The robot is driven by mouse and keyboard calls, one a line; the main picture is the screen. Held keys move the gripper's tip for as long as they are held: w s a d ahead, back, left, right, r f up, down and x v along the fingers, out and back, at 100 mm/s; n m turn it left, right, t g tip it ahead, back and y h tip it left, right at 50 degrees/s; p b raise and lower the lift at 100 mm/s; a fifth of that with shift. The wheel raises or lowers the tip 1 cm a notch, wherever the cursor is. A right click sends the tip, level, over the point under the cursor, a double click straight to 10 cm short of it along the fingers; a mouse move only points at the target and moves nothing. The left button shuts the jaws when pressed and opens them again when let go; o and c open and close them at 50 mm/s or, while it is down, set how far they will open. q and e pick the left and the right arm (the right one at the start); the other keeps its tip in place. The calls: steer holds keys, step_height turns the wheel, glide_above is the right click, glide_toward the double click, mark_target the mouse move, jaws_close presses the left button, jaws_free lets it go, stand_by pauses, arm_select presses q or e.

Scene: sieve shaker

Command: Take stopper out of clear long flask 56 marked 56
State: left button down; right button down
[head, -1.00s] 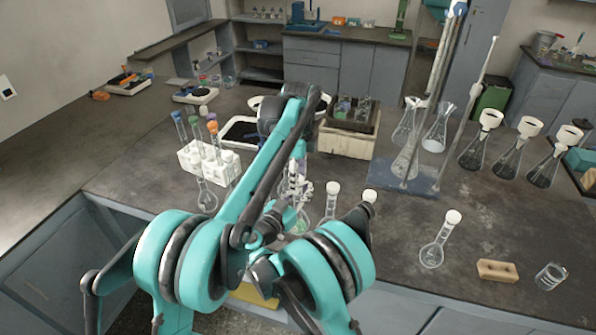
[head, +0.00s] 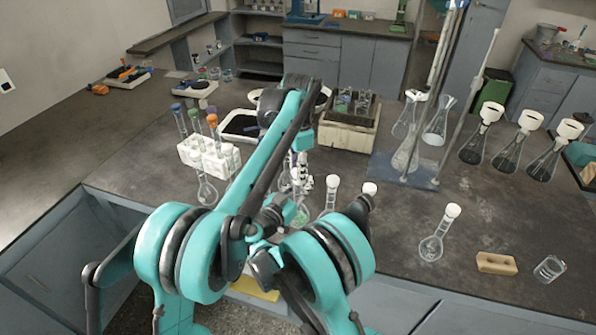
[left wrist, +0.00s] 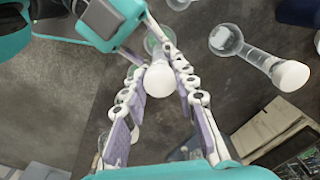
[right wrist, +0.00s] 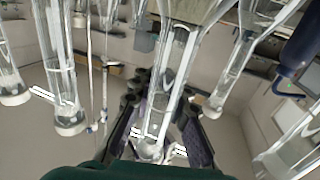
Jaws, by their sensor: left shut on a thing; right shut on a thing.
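In the left wrist view my left gripper (left wrist: 161,66) is shut on a white stopper (left wrist: 158,82). A greenish round glass base (left wrist: 153,44) shows beyond the stopper. In the right wrist view my right gripper (right wrist: 160,105) is shut on a clear glass flask (right wrist: 172,75), with a finger on each side of its narrow part. In the head view my arms hide most of both grippers and the held flask; a greenish flask bulb (head: 300,214) shows below the white gripper links. I cannot read the number 56, nor tell whether the stopper is seated or clear of the neck.
Other white-stoppered flasks stand close by, including one on the right (head: 432,247) and one nearer (head: 331,188). A white rack (head: 208,158) holds tubes at left. A metal stand (head: 405,172) stands behind. A wooden block (head: 496,263) and beaker (head: 548,268) lie right.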

arm_select(q)
steer(key=n, duration=0.9)
steer(key=shift+n, duration=0.4)
steer(key=n, duration=0.4)
steer(key=shift+r+n, duration=0.1)
steer(key=shift+n, duration=0.3)
steer(key=n, duration=0.6)
steer(key=shift+r, duration=0.15)
steer(key=shift+r, duration=0.95)
